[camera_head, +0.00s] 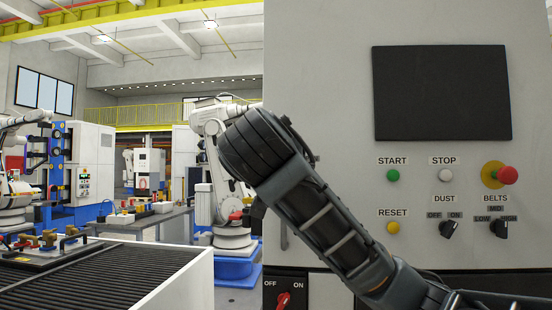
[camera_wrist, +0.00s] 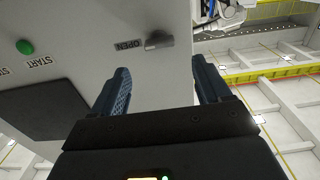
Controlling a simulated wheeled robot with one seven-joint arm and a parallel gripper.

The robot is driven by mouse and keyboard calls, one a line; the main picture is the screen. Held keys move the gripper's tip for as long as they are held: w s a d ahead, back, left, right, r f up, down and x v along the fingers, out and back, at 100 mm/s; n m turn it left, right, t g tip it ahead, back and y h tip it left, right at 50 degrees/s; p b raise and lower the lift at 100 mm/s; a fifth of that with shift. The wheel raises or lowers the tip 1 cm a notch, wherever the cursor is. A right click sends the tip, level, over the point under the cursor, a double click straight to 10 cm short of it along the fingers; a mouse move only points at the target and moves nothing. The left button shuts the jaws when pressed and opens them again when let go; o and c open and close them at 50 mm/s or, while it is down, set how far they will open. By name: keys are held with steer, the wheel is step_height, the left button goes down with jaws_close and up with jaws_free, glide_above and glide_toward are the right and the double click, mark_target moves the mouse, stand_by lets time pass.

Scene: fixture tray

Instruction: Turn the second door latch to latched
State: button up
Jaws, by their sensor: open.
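A grey door latch (camera_wrist: 158,41) sits on the pale cabinet face in the wrist view, beside a label reading OPEN. Its lever lies roughly level in that picture, which is turned upside down. I cannot tell whether it is the first or second latch. My gripper (camera_wrist: 163,84) is open and empty, its two dark blue fingers apart below the latch in the picture and not around it. In the head view my arm crosses the cabinet front and hides part of it; my fingers do not show clearly there.
The cabinet (camera_head: 330,60) carries a dark screen (camera_head: 441,93), a green START button (camera_head: 392,175), a red emergency button (camera_head: 507,175), and dust (camera_head: 449,229) and belts (camera_head: 500,228) knobs. A red OFF/ON switch (camera_head: 283,300) is low down. A dark-topped conveyor (camera_head: 100,280) stands at left.

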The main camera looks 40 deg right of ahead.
steer(key=p+x, duration=0.1)
steer(key=x, duration=0.6)
steer(key=shift+w+d+p, duration=0.15)
steer(key=shift+d+p, duration=0.1)
steer(key=shift+p, duration=0.15)
steer(key=c, duration=1)
